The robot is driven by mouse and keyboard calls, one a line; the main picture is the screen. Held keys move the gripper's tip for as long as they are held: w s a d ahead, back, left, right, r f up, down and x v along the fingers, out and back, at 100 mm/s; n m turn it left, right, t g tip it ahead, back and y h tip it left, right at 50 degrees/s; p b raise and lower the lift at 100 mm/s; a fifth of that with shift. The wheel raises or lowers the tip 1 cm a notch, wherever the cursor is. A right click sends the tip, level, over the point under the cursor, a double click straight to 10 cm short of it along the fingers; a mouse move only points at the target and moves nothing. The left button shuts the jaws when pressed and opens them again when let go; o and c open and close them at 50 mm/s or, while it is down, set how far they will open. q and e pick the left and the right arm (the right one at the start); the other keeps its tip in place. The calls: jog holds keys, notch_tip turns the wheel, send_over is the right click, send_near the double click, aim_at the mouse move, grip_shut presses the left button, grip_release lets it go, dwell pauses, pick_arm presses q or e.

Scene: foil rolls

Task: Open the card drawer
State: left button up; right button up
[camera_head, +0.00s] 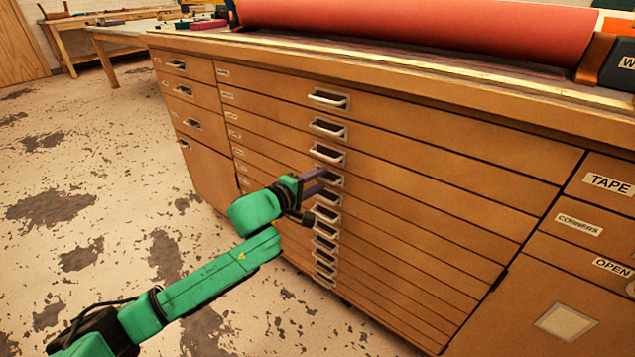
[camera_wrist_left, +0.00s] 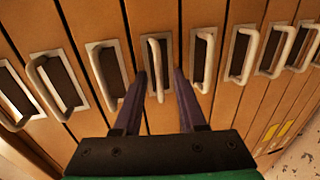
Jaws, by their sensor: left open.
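A wooden cabinet (camera_head: 420,160) has a tall stack of wide, shallow drawers, each with a pale pull handle in a dark recess. All of them look shut. Small labels at their left ends are too small to read, so I cannot tell which is the card drawer. My left gripper (camera_head: 322,182) is open in front of the middle of the handle column. In the left wrist view its fingertips (camera_wrist_left: 159,78) point at one handle (camera_wrist_left: 155,62), one finger on each side. I cannot tell whether they touch it. My right gripper is not in view.
A large red roll (camera_head: 420,25) lies on the cabinet top. Narrower drawers (camera_head: 190,95) are at the left; doors and drawers labelled TAPE (camera_head: 607,184) and CORNERS (camera_head: 578,224) are at the right. The stained floor (camera_head: 90,200) at left is clear.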

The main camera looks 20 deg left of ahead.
pick_arm(q)
grip_shut()
dwell(1.4)
